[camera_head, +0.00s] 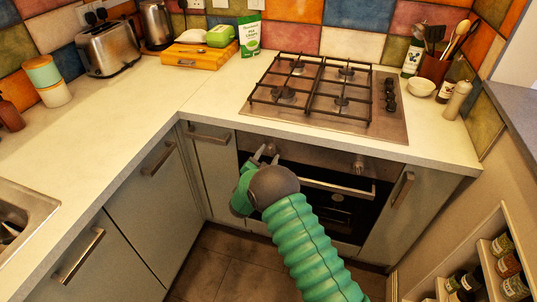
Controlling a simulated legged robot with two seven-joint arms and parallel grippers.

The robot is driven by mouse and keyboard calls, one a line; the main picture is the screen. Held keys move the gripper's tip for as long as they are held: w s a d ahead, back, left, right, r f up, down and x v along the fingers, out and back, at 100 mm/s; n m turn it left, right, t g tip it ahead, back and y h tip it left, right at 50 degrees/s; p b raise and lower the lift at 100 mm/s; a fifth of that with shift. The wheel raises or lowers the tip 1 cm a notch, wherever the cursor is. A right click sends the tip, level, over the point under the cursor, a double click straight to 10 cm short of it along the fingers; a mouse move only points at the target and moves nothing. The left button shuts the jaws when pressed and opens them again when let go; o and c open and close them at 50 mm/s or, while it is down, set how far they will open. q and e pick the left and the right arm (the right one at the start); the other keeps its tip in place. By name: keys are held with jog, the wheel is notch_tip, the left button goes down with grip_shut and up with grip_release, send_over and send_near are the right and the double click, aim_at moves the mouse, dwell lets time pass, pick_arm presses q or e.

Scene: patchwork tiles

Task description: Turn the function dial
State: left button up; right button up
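The built-in oven (330,208) sits under the hob, with a metal control panel (315,161) above its door. One round dial (358,164) shows at the right end of the panel. My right gripper (267,153) is at the left end of the panel, with two grey fingertips close to its face. The green and grey wrist hides most of that spot, so I cannot tell whether a dial is between the fingertips or whether they touch one. My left gripper is not in view.
The oven door handle (337,188) runs just below the panel, right of my wrist. The worktop edge (330,146) overhangs above. The gas hob (330,95) is on top. Cupboard handles (209,135) stick out at the left. An open shelf with jars (490,265) is at the lower right.

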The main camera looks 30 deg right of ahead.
jog(key=shift+o, duration=0.5)
jog(key=shift+r, duration=0.1)
jog(key=shift+d+r, duration=0.1)
jog(key=shift+r, duration=0.05)
jog(key=shift+s+a, duration=0.15)
jog(key=shift+a, duration=0.1)
jog(key=f+p+v, duration=0.1)
jog(key=v, duration=1.5)
jog(key=shift+a+r, duration=0.2)
jog(key=shift+r, duration=0.2)
